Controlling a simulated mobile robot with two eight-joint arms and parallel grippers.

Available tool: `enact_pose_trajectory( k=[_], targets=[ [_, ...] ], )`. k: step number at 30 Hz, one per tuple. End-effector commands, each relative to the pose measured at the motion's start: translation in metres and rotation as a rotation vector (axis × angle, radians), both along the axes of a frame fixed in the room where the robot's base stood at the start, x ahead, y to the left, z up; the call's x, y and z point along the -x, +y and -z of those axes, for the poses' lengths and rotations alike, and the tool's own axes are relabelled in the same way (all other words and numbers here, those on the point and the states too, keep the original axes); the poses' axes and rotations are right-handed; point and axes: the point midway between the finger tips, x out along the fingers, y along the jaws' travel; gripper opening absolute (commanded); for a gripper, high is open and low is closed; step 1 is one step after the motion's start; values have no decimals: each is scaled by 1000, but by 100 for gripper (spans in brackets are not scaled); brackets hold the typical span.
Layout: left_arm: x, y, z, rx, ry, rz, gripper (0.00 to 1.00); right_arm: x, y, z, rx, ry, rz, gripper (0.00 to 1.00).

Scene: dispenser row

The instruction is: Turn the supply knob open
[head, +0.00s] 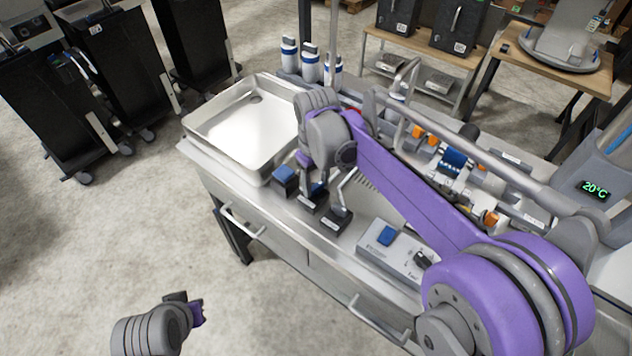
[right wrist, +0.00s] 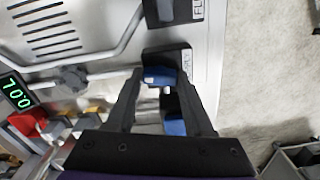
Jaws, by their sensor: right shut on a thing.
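The supply knob (right wrist: 160,76) is blue and sits on a black block (right wrist: 168,55) whose partly covered label ends in "PLY". My right gripper (right wrist: 163,80) has a finger on each side of it and is shut on it. In the head view my right gripper (head: 315,188) reaches down to the middle black block of a row on the bench's front edge; its wrist and fingers hide the knob there. A second blue part (right wrist: 175,125) shows between the fingers, nearer the palm. My left gripper (head: 196,312) is low at the left, off the bench; its jaw opening is not clear.
A block with a blue top (head: 285,175) and another black block (head: 337,217) stand close on either side. A metal tray (head: 245,118) lies left on the bench. A control box (head: 390,250) with a blue button is to the right.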

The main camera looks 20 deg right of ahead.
Motion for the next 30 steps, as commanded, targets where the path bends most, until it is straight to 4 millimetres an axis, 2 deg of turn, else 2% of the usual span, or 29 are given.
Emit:
enact_pose_trajectory(
  k=[12,30],
  targets=[
    [0,0,1,0,1,0,0,0,0,0,0,0,-219,0],
    [1,0,2,0,1,0,0,0,0,0,0,0,-262,0]
  ],
)
